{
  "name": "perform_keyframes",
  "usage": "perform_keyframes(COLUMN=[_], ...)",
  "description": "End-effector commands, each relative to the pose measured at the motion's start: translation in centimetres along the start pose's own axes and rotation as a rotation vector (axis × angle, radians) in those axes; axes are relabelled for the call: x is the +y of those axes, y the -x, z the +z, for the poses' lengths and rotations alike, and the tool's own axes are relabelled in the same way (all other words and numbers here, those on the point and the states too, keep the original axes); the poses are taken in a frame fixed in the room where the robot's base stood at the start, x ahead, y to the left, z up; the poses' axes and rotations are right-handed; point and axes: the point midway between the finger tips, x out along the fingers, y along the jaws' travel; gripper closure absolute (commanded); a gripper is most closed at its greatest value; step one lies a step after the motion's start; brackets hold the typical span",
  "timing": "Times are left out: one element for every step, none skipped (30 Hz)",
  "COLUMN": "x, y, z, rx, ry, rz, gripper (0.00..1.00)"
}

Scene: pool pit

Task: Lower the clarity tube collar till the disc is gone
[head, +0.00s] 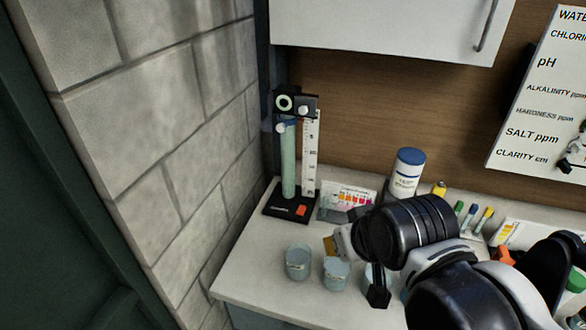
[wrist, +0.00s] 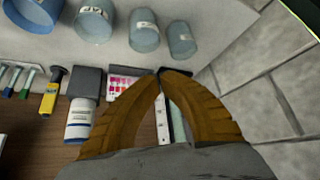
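The clarity tube (head: 289,160) is a pale green upright column on a black base (head: 290,207), beside a white scale (head: 311,155) in the back left corner of the counter. The disc inside cannot be made out. My gripper (head: 330,243) is low over the counter, front right of the stand and apart from it. In the wrist view its brown fingers (wrist: 160,75) meet at the tips, empty, with the tube (wrist: 178,122) seen beyond.
Cups (head: 298,262) stand at the counter's front, close to my gripper. A colour chart (head: 350,195), a white bottle with a blue cap (head: 407,174) and small vials (head: 470,214) stand right of the tube. A block wall (head: 170,130) is left; a cabinet (head: 390,25) hangs above.

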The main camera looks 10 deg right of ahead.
Motion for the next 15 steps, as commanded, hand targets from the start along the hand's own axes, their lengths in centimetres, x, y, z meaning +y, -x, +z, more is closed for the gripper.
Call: perform_keyframes(x=[0.0,0.0,0.0,0.0,0.0,0.0,0.0,0.0,0.1,0.1,0.2,0.5,0.6,0.8,1.1], y=[0.0,0.0,0.0,0.0,0.0,0.0,0.0,0.0,-0.1,-0.2,-0.3,-0.5,-0.8,-1.0,-1.4], z=[0.0,0.0,0.0,0.0,0.0,0.0,0.0,-0.1,-0.2,-0.4,-0.6,-1.1,-1.6,-2.1,-3.0], rx=[0.000,0.000,0.000,0.000,0.000,0.000,0.000,-0.001,-0.002,-0.004,-0.006,-0.008,-0.010,-0.010,-0.007], ry=[0.000,0.000,0.000,0.000,0.000,0.000,0.000,0.000,-0.001,0.000,-0.001,-0.004,-0.006,-0.010,-0.015], rz=[0.000,0.000,0.000,0.000,0.000,0.000,0.000,0.002,0.007,0.014,0.025,0.046,0.066,0.090,0.128], gripper=[1.00,1.00,1.00,1.00,1.00,0.94,0.85,0.75,0.63,0.58,0.58,0.58,0.58,0.58,0.58])
